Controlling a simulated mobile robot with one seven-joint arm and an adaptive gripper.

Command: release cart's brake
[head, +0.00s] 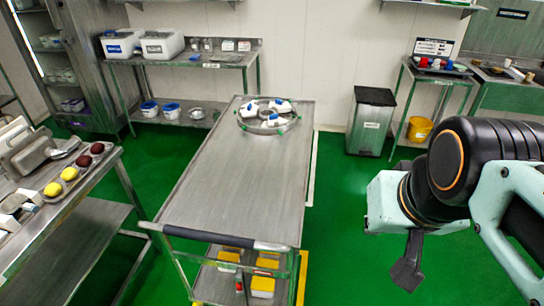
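The steel cart (232,185) stands in the middle of the green floor. Its push handle has a dark grip (228,239) at the near end, facing me. The cart's lower parts are partly hidden by its top, and I cannot make out a brake lever or the wheels. My gripper (407,273) hangs at the right, pointing down, apart from the cart and to the right of its near end. It shows as a small dark shape, and I cannot tell whether its fingers are open or shut. Nothing is visible in it.
A round tray (243,126) with white-and-blue items sits on the cart's far end. Yellow-lidded boxes (263,284) are on its lower shelf. A steel table (62,212) stands close at left, a bin (371,122) behind. The floor right of the cart is clear.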

